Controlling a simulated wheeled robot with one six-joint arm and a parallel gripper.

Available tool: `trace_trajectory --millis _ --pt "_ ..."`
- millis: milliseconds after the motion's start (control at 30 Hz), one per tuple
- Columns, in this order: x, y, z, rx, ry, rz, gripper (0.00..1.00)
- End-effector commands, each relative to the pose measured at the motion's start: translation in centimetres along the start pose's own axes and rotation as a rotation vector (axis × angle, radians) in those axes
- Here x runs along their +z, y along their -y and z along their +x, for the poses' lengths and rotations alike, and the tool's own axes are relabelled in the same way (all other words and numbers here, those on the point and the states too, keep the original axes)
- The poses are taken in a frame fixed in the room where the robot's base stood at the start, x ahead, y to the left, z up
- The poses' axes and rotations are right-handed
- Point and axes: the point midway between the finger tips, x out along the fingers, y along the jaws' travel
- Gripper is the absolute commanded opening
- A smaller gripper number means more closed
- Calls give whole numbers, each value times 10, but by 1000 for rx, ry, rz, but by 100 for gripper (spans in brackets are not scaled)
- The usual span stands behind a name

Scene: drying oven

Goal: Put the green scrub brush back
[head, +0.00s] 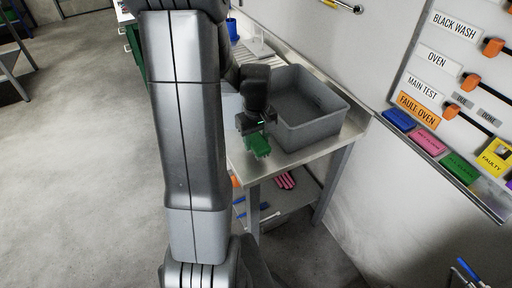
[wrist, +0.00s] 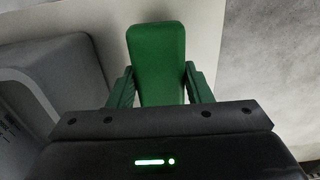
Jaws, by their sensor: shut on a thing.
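The green scrub brush (wrist: 157,52) is between the two green fingers of my gripper (wrist: 160,86) in the wrist view, and the fingers are shut on it. In the head view, my gripper (head: 257,136) holds the green brush (head: 259,146) beside the left side of the grey basin (head: 318,128), over the front left part of the metal table (head: 263,165). The brush is outside the basin. I cannot tell whether the brush touches the tabletop.
The lower shelf under the table holds pink striped gloves (head: 285,180) and blue-handled items (head: 262,206). A blue cup (head: 232,30) stands at the back of the table. A wall board with labels (head: 454,25) is at right. Open floor (head: 90,150) lies at left.

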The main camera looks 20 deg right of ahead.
Motion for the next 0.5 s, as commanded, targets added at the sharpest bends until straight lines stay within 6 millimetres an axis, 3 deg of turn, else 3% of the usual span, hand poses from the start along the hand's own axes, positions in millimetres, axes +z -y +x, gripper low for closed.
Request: trace_trajectory --millis 233,500 --pt "0 0 33 -1 2 0 27" --pt "0 0 36 0 -1 0 27"
